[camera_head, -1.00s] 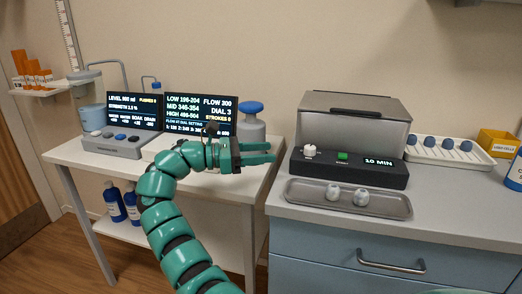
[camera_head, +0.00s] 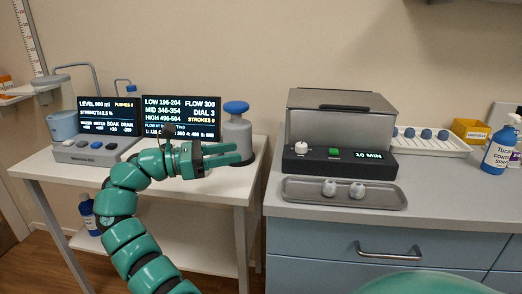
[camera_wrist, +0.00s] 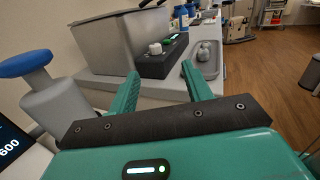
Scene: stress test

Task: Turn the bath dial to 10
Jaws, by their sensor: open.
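The bath is a grey lidded box (camera_head: 340,118) on the right counter, with a black front panel (camera_head: 325,167). Its white dial (camera_head: 301,148) is at the left of that panel, beside a green button (camera_head: 334,152) and a display (camera_head: 367,155) reading 10 MIN. The dial also shows in the wrist view (camera_wrist: 155,48), beyond and between my fingers. My gripper (camera_head: 238,153) is open and empty, left of the bath, with its fingers pointing right. In the wrist view my gripper (camera_wrist: 162,72) has its fingers apart and touches nothing.
A grey tray (camera_head: 385,201) with two pale round objects lies before the bath. A blue-topped grey container (camera_head: 237,132) stands close behind my gripper. A white rack (camera_head: 440,147) and blue bottle (camera_head: 500,148) stand at right.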

